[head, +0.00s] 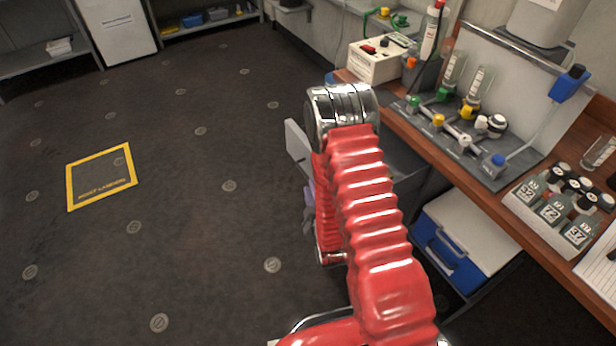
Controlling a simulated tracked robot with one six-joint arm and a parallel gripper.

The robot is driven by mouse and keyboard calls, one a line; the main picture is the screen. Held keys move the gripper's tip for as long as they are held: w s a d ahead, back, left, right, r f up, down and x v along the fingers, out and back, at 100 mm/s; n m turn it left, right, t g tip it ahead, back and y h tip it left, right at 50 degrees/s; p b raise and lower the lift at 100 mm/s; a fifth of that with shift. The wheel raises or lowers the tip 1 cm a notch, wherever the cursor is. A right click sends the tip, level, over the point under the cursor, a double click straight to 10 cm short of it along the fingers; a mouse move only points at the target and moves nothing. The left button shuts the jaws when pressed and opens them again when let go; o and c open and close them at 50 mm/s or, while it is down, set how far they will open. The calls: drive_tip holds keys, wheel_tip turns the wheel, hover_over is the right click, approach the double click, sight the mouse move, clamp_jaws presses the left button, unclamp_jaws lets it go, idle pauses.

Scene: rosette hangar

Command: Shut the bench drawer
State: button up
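The bench drawer is mostly hidden behind my red ribbed arm. A pale grey panel (297,146), which looks like the front of the drawer, sticks out to the left of my arm. A dark grey surface (402,172) shows right of my arm, under the bench edge; I cannot tell whether it is the drawer's side or its housing. The panel stands out from the wooden bench (470,178), so the drawer looks open. A small purple patch shows below the panel, partly covered.
A blue and white cooler box (462,240) sits under the bench. Bottles in a white rack (522,207), a grey valve panel (492,170) and a cream box (377,64) stand on the bench. The dark floor on the left is clear around a yellow-framed marking (100,177).

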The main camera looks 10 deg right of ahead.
sight(307, 176)
drive_tip(key=x, duration=0.7)
drive_tip(key=shift+w, duration=0.15)
drive_tip(key=shift+c, duration=0.4)
clamp_jaws()
drive_tip(key=shift+d, duration=0.15)
